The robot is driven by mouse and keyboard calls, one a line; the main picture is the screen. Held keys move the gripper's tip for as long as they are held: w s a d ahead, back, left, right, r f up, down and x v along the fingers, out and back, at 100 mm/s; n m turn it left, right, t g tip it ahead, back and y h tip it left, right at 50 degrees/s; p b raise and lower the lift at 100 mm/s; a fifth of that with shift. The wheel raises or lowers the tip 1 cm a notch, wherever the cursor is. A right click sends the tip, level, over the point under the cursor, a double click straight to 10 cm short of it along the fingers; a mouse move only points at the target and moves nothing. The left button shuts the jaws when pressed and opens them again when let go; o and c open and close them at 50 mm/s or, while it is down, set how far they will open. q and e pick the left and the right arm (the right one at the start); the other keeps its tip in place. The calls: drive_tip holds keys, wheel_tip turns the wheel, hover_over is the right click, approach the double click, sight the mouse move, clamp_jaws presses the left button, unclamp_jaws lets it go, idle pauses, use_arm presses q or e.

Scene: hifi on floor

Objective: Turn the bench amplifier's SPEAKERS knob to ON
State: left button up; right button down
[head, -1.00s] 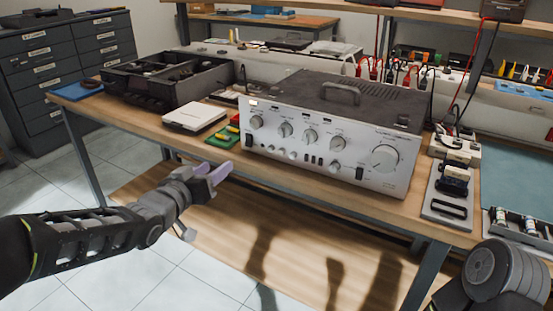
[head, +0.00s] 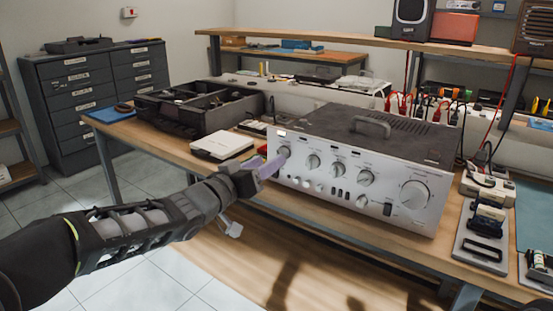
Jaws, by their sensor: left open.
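The bench amplifier (head: 360,165) is a silver-fronted box with a dark top and a handle, standing on the wooden bench. Its front has a row of small knobs and a large dial (head: 414,194) at the right. The labels are too small to read, so I cannot tell which knob is SPEAKERS. My left gripper (head: 272,164) has pale purple fingers and is open. Its fingertips are at the leftmost knob (head: 284,152), partly in front of the panel; I cannot tell whether they touch it. My right gripper is out of view.
A white box (head: 221,145) and a dark divided tray (head: 205,108) lie left of the amplifier on the bench (head: 165,143). Small devices (head: 484,222) stand close on its right. A shelf (head: 370,48) with speakers runs behind. The floor in front is clear.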

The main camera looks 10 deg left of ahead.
use_arm(q)
drive_tip(key=shift+b+x, duration=0.3)
drive_tip(key=shift+x, duration=2)
drive_tip(key=shift+c, duration=0.2)
clamp_jaws()
